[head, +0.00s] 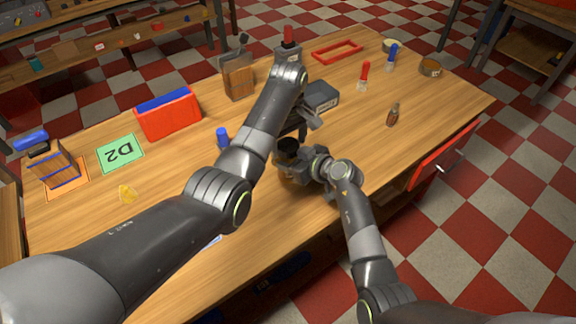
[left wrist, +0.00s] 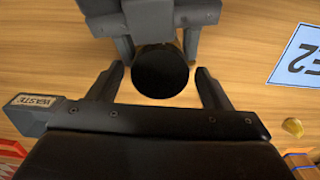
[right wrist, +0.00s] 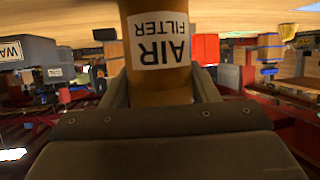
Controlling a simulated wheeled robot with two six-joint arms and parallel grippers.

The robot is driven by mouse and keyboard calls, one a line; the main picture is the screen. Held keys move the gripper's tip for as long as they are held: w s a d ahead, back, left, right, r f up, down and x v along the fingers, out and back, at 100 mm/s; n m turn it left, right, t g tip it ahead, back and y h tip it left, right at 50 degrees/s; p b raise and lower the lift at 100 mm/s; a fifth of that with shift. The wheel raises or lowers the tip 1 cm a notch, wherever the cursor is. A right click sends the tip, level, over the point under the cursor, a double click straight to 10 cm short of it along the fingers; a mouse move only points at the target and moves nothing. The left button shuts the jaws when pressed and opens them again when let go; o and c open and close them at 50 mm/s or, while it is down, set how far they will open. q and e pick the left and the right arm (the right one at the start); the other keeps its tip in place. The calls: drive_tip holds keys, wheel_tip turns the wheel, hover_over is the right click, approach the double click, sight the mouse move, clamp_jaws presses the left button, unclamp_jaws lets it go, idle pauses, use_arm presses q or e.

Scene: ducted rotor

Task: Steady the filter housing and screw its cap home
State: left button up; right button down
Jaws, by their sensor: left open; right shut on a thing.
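The filter housing (right wrist: 150,92) is an amber-brown cylinder with a white AIR FILTER label, upside down in the right wrist view. My right gripper (head: 298,172) is shut on its side, and the housing stands by the table's near edge. The black round cap (head: 287,145) shows at the housing's top; whether it is fully seated cannot be told. In the left wrist view the cap (left wrist: 160,72) is seen from above, between the spread fingers of my left gripper (left wrist: 160,84). Those fingers are open, with a gap on each side of the cap.
A dark grey WASTE box (head: 322,97) stands just behind the grippers. A blue-topped item (head: 222,137) is left of my left forearm.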

use_arm(q)
drive_tip(key=shift+f, duration=0.1)
drive_tip(key=shift+c, duration=0.4)
drive_tip(key=c, duration=0.9)
drive_tip(key=m, duration=0.6)
drive_tip(key=shift+m, duration=0.4)
drive_tip(key=o, duration=1.1)
